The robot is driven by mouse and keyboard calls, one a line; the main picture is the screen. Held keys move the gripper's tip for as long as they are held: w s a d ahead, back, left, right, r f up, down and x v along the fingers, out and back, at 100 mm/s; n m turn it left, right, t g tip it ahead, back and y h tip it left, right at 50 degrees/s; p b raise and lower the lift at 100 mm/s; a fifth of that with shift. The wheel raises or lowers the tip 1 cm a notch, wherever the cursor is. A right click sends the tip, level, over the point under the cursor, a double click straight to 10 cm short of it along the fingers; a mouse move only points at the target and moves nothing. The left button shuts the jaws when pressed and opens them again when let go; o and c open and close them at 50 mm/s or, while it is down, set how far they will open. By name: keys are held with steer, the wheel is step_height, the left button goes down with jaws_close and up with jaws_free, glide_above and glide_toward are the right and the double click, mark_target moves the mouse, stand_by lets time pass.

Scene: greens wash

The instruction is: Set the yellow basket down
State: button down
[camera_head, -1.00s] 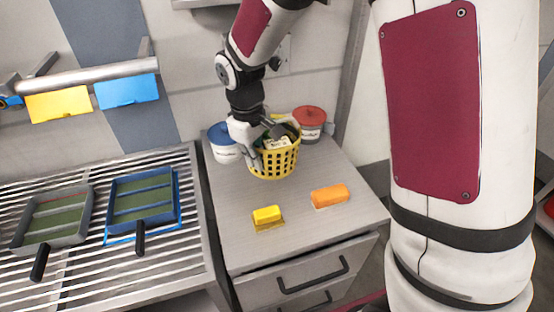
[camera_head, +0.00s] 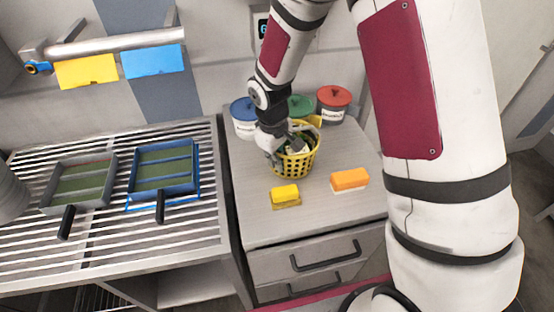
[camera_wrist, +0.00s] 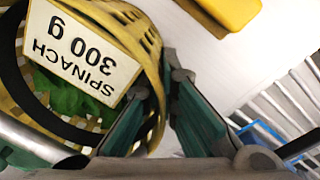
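The yellow basket (camera_head: 294,166) is upright over the grey counter (camera_head: 340,212), beyond the yellow block; I cannot tell for sure whether its base touches. My gripper (camera_head: 274,150) is at its left side. In the wrist view the gripper (camera_wrist: 168,72) has one finger inside and one outside the basket's wall (camera_wrist: 152,45), shut on it. Inside the basket lie green leaves (camera_wrist: 62,92) and a white label (camera_wrist: 80,45) reading "SPINACH 300 g". The fingers and the label hide part of the contents.
Blue (camera_head: 243,116), green (camera_head: 300,106) and red (camera_head: 333,104) lidded tubs stand behind the basket. A yellow block (camera_head: 285,193) and an orange block (camera_head: 349,179) lie in front. Left, a slatted rack (camera_head: 95,262) holds grey (camera_head: 80,187) and blue (camera_head: 163,168) trays. The counter's front is clear.

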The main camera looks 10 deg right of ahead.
steer(key=c, duration=2.3)
jaws_free()
steer(key=shift+f, duration=0.15)
steer(key=o, duration=0.5)
step_height(320, 180, up, 12)
steer(key=s+d+r+m+t, duration=0.2)
steer(key=s+d+r+m, duration=0.15)
steer(key=s+r, duration=0.7)
steer(key=s+d+r+m+t, duration=0.1)
steer(key=s+d+r+m, duration=0.1)
steer(key=s, duration=0.4)
steer(key=s+d+r+m+t, duration=0.1)
steer(key=s+d+r, duration=0.1)
steer(key=s+r, duration=0.2)
steer(key=s, duration=0.2)
steer(key=shift+s+m+y, duration=0.35)
steer(key=shift+y, duration=0.05)
